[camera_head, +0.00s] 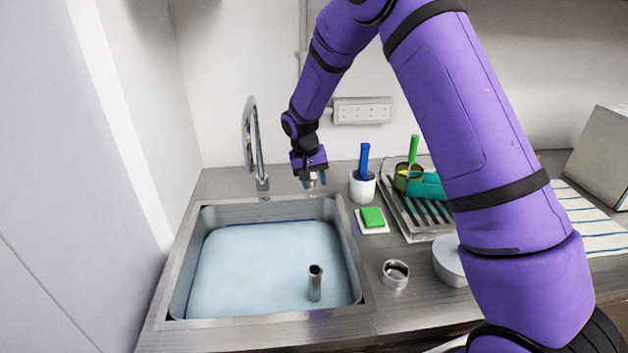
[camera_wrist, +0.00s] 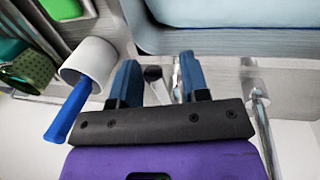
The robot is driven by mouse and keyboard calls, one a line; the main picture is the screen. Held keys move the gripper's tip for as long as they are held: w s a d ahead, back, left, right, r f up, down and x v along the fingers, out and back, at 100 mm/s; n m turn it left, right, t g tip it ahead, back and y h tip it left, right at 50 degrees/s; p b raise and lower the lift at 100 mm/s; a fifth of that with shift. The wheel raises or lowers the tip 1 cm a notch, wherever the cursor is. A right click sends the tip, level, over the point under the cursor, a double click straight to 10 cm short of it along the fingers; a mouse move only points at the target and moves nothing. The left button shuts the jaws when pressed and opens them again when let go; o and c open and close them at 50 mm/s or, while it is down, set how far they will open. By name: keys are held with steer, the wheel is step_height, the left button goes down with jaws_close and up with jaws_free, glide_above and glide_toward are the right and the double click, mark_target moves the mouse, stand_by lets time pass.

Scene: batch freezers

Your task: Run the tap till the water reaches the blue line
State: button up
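The sink (camera_head: 355,262) holds pale blue water (camera_head: 250,265) over its whole floor. A dark blue line (camera_head: 262,222) shows on its far wall, with the water surface at or very close under it; I cannot tell the exact gap. A steel standpipe (camera_head: 315,283) rises out of the water. The curved chrome tap (camera_head: 252,140) stands behind the sink, and no stream shows clearly from it. My gripper (camera_head: 311,183) is right of the tap. In the wrist view its two fingers (camera_wrist: 157,78) are apart, with a small metal lever (camera_wrist: 152,74) between them and gaps beside it.
A white cup with a blue-handled tool (camera_head: 362,185) stands close right of my gripper. A green sponge (camera_head: 372,217) lies on a white dish. A drying rack (camera_head: 420,215), a steel ring-like cup (camera_head: 395,274) and a white bowl (camera_head: 452,262) are farther right. A wall socket (camera_head: 362,110) is behind.

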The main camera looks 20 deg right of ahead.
steer(key=shift+r, duration=0.1)
step_height(320, 180, up, 10)
steer(key=a, duration=0.2)
steer(key=shift+w+r, duration=0.2)
steer(key=shift+r, duration=0.05)
stand_by(1.4)
steer(key=s+d+r+t+y, duration=0.1)
steer(key=s+d+r, duration=0.2)
steer(key=s+r, duration=0.6)
steer(key=s+d+r+t+y, duration=0.15)
steer(key=s+d+r, duration=0.25)
steer(key=s+r, duration=0.45)
steer(key=s+d+r+n+t, duration=0.1)
steer(key=s+d+n+t, duration=0.1)
steer(key=s, duration=2)
steer(key=shift+d+t, duration=0.25)
steer(key=shift+t, duration=0.3)
